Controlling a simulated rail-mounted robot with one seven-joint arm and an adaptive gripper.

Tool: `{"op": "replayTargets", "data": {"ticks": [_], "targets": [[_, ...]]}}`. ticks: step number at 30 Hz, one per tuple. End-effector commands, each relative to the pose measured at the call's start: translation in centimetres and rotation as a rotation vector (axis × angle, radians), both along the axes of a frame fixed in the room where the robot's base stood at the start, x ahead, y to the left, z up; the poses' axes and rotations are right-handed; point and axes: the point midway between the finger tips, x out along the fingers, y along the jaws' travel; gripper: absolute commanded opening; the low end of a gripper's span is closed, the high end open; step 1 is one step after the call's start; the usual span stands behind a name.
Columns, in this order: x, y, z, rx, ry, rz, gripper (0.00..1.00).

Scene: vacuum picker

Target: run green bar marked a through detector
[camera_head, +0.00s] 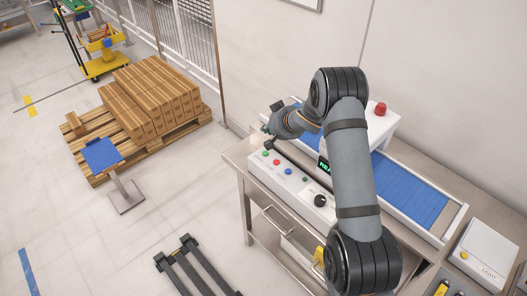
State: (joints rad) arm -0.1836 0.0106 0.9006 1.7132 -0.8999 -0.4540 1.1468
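I do not see a green bar marked a that I can make out. The detector (386,126), a white housing with a red lamp on top, stands over a blue conveyor belt (411,191) and is partly hidden by my arm. Its control panel (289,183) has several coloured buttons, a black knob and a small display with green letters, partly covered by my arm. My gripper (269,142) is at the far left end of the panel, low over or beside it. Its fingers are small and dark, and I cannot tell whether they are open or hold anything.
Cardboard boxes (155,95) are stacked on a wooden pallet (98,166) at the left. A blue-topped stand (102,155) is in front of it. A yellow cart (103,65) is at the back left. A white box labelled LIGHT (484,255) is at the lower right. Floor at left is mostly clear.

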Motion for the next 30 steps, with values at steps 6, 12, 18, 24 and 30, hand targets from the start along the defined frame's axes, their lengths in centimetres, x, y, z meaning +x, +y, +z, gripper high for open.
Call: {"op": "replayTargets", "data": {"ticks": [6, 12, 18, 24, 30], "targets": [[0.0, 0.1, -0.3, -0.001, 0.000, 0.001, 0.00], [0.0, 0.1, -1.8, -0.001, 0.000, 0.001, 0.00], [0.0, 0.1, -4.4, 0.000, 0.000, 0.000, 0.00], [0.0, 0.0, -7.1, 0.000, 0.000, 0.000, 0.00], [0.0, 0.1, -8.7, 0.000, 0.000, 0.001, 0.00]]}}
